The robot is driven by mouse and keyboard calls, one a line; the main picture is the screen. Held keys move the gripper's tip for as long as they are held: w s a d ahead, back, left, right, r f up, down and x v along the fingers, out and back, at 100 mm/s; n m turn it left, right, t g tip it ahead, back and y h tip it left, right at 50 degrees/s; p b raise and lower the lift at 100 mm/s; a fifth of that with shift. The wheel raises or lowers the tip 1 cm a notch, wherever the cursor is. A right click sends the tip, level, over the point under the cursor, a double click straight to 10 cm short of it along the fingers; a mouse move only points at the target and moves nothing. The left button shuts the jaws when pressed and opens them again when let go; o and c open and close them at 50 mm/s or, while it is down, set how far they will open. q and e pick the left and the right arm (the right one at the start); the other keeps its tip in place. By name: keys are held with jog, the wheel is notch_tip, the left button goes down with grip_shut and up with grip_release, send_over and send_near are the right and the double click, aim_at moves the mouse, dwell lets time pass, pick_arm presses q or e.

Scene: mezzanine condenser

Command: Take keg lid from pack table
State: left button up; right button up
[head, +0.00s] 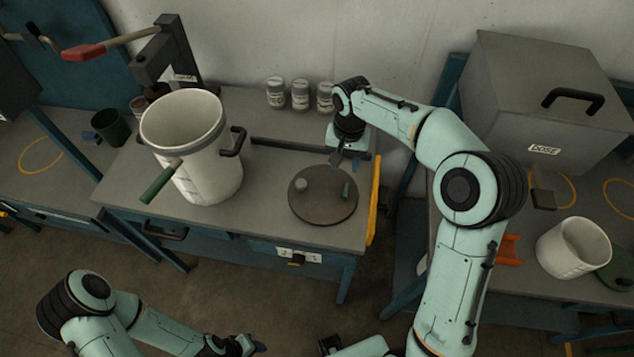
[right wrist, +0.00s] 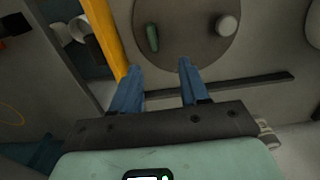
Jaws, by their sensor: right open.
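The keg lid (head: 323,207) is a flat dark round disc lying on the pack table (head: 265,217) near its right end. On its top are a pale round knob (head: 301,185) and a small green grip (head: 346,191). The lid also shows at the top of the right wrist view (right wrist: 188,48). My right gripper (head: 346,160) is open and empty, just behind the lid's far edge and apart from the green grip. Its blue fingers show in the right wrist view (right wrist: 158,78). My left gripper (head: 250,345) is low at the bottom edge, away from the table; its jaws are unclear.
A large white keg (head: 208,150) with a green-handled tool stands left of the lid. Several small jars (head: 299,95) line the back. A dark bar (head: 290,146) lies behind the lid. A yellow rail (head: 374,200) edges the table's right end. A grey DOSE box (head: 540,105) stands farther right.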

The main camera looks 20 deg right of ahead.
send_over(346, 189)
jog(key=f, duration=0.4)
jog(key=a+f, duration=0.1)
jog(key=f, duration=0.1)
jog(key=shift+s, duration=0.2)
jog(key=shift+w+d+f, duration=0.1)
jog(key=shift+w+f, duration=0.1)
jog(key=shift+f, duration=0.45)
jog(key=f, duration=0.5)
jog(key=shift+d, duration=0.35)
jog(key=shift+s, duration=0.1)
grip_shut()
